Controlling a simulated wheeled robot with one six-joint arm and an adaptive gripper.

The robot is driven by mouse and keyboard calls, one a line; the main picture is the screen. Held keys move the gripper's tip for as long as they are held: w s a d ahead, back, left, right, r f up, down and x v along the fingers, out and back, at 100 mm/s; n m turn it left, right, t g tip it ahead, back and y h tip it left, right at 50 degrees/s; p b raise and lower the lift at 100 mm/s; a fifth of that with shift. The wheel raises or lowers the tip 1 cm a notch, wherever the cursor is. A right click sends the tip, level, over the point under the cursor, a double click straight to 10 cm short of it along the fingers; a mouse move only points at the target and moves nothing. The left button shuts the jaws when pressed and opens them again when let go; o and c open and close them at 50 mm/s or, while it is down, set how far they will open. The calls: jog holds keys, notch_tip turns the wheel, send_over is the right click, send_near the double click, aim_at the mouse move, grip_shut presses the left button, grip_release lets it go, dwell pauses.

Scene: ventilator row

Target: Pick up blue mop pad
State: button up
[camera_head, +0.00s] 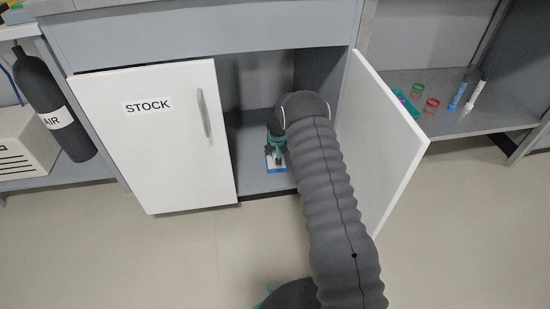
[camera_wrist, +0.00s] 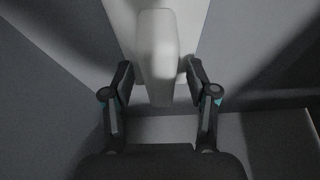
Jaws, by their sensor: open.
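The blue mop pad (camera_head: 275,167) lies on the floor of the open cabinet, near its front edge. In the head view it shows a pale top with blue edges, and my gripper hides part of it. My gripper (camera_head: 277,148) is inside the cabinet, pointing down just above or at the pad. In the wrist view my gripper (camera_wrist: 159,75) is open, its fingers on either side of a pale upright block (camera_wrist: 158,50). I cannot tell whether this block is part of the pad. No grip is visible.
A grey gas cylinder (camera_head: 52,100) stands at left. A shelf (camera_head: 440,122) with small coloured items is at right. The front floor is clear.

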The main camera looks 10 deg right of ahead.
dwell(0.4)
jog(key=shift+f, duration=0.1)
grip_shut()
jog(key=shift+r+p, duration=0.6)
jog(key=shift+r, duration=0.1)
notch_tip(320, 180, up, 9)
jog(key=shift+r, duration=0.1)
